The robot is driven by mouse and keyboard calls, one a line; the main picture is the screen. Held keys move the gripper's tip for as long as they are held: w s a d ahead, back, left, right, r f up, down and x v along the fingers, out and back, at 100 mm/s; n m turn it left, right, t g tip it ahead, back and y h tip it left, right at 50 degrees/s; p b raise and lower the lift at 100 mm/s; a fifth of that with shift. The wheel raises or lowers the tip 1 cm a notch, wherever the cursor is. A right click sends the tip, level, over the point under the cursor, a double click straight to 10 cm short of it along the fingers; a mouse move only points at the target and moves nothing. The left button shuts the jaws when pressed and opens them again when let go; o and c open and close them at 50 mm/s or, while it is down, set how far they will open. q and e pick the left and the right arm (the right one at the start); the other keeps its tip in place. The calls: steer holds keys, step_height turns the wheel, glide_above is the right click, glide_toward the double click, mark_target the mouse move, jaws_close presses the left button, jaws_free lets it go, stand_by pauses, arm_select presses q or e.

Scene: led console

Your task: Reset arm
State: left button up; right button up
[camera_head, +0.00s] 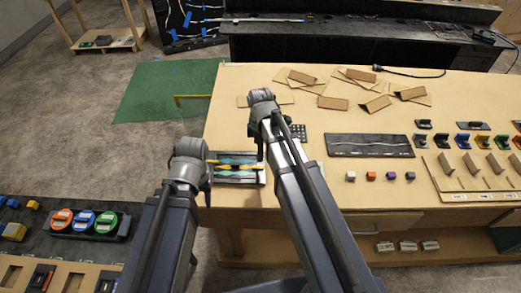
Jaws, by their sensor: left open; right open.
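My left arm (165,225) reaches up from the bottom of the head view, and its far end with the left gripper (206,178) is at the table's left front edge, beside a dark tray (236,182). My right arm (305,205) reaches further over the table, and its far end with the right gripper (257,132) is beside a small dark perforated block (299,132). The arm ends largely hide the fingers. I see nothing held. Both grippers are open.
The wooden table (390,200) holds cardboard pieces (333,103), a long dark panel (369,145), small coloured cubes (372,176) and coloured parts at right. A console with orange, blue and green round pieces (83,221) stands at lower left. Floor is free around the green mat (160,92).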

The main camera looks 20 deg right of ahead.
steer(key=s+a+f+m+b, duration=0.1)
steer(key=s, duration=0.1)
steer(key=s+a+f+m+b, duration=0.1)
steer(key=a, duration=0.1)
steer(key=s+a+f+m+b, duration=0.2)
steer(key=shift+s, duration=0.3)
steer(key=s+a+f+m+b, duration=0.1)
steer(key=s+m, duration=0.1)
steer(key=s+a+f+m+b, duration=0.1)
steer(key=s+a+m, duration=0.1)
steer(key=s, duration=0.1)
steer(key=s+a+f+m+h+b, duration=0.1)
steer(key=s+a+f+m+b, duration=0.1)
steer(key=s, duration=0.1)
steer(key=shift+m, duration=0.3)
steer(key=shift+s+a+m, duration=0.15)
steer(key=shift+s+m, duration=0.15)
